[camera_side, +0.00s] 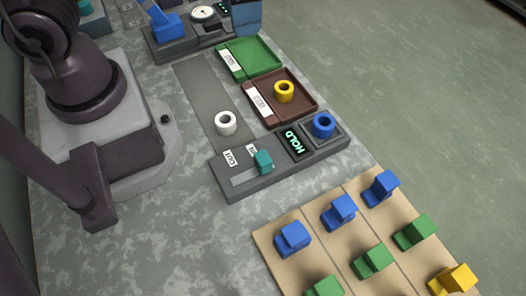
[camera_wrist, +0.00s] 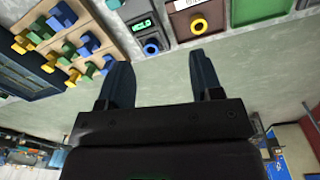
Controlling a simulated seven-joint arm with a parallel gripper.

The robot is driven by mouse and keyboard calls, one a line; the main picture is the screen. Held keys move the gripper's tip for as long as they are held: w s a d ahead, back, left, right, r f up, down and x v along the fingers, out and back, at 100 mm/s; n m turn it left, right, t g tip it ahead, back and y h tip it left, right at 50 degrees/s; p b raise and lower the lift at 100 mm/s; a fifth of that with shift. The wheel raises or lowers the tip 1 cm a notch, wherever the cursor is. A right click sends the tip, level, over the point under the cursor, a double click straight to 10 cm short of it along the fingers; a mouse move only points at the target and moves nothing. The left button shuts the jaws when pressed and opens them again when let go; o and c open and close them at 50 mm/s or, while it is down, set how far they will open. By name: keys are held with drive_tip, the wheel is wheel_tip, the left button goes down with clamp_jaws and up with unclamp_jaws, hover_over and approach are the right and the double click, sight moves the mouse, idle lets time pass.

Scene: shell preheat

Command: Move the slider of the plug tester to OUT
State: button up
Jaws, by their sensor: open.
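The plug tester (camera_side: 222,186) is a long dark grey box in the side view. Its teal slider (camera_side: 263,161) stands at the right end of a pale slot, beside a small white label that I cannot read clearly. The label OUT (camera_side: 230,157) is nearer the slot's left end. A black display (camera_side: 295,142) reads HOLD in green. A blue ring (camera_side: 324,125) sits in the tester's right end. In the wrist view my gripper (camera_wrist: 162,75) is open and empty, with the display (camera_wrist: 142,24) and blue ring (camera_wrist: 151,48) beyond it.
A white ring (camera_side: 225,123) stands on a grey strip behind the tester. A brown tray (camera_side: 310,102) holds a yellow ring (camera_side: 284,91); a green tray (camera_side: 255,55) is empty. A wooden board (camera_side: 275,265) with several coloured blocks lies in front of the tester.

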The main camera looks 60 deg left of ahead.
sight(264, 157)
drive_tip(key=w+d+f+n+g, duration=0.25)
drive_tip(key=d+f+g, duration=0.25)
drive_tip(key=d+f, duration=0.6)
drive_tip(key=shift+y, duration=0.3)
drive_tip(key=x, duration=1.2)
drive_tip(key=shift+w+a+f, duration=0.1)
drive_tip(key=shift+a+f, duration=0.05)
drive_tip(key=shift+f, duration=0.1)
clamp_jaws()
drive_tip(key=shift+s, duration=2.55)
